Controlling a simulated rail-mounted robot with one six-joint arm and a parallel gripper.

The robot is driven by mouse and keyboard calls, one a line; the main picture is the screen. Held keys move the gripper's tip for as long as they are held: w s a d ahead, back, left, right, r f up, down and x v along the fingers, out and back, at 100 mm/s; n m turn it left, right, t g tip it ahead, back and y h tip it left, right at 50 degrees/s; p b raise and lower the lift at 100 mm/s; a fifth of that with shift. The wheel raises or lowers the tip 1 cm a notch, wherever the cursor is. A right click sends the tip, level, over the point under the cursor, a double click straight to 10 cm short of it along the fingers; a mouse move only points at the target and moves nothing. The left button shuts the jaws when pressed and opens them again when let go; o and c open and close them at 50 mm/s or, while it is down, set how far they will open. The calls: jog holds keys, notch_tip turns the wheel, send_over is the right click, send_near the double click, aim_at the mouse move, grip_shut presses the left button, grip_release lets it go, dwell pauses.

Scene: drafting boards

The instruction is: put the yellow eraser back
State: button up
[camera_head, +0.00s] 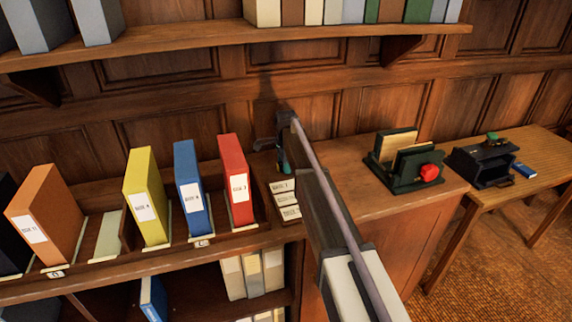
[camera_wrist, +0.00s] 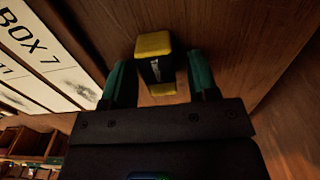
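The yellow eraser (camera_wrist: 153,43) shows in the wrist view, with yellow ends and a black sleeve around its middle. Brown wood lies behind it. My gripper (camera_wrist: 162,65) has its two green fingers on either side of the eraser. A narrow gap shows on the right; the left finger looks very close to it, and contact is unclear. In the head view my gripper (camera_head: 282,160) points down over the back of the cabinet top, near the panelled wall. The eraser is not visible there.
White label cards (camera_head: 285,198) lie just in front of my gripper. A red box file (camera_head: 236,180) stands to the left, beside blue and yellow ones. A dark green holder with a red knob (camera_head: 430,172) stands to the right. A shelf (camera_head: 230,36) juts out above.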

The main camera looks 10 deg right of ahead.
jog(key=shift+r, duration=0.1)
notch_tip(320, 180, up, 12)
jog(key=r+p, duration=0.1)
jog(key=p, duration=1.2)
jog(key=s+f+n, duration=0.1)
jog(key=s+n, duration=1.5)
jog(key=s, duration=2.4)
jog(key=shift+a+n+b, duration=0.2)
jog(key=shift+n+b, duration=0.1)
jog(key=shift+b, duration=0.15)
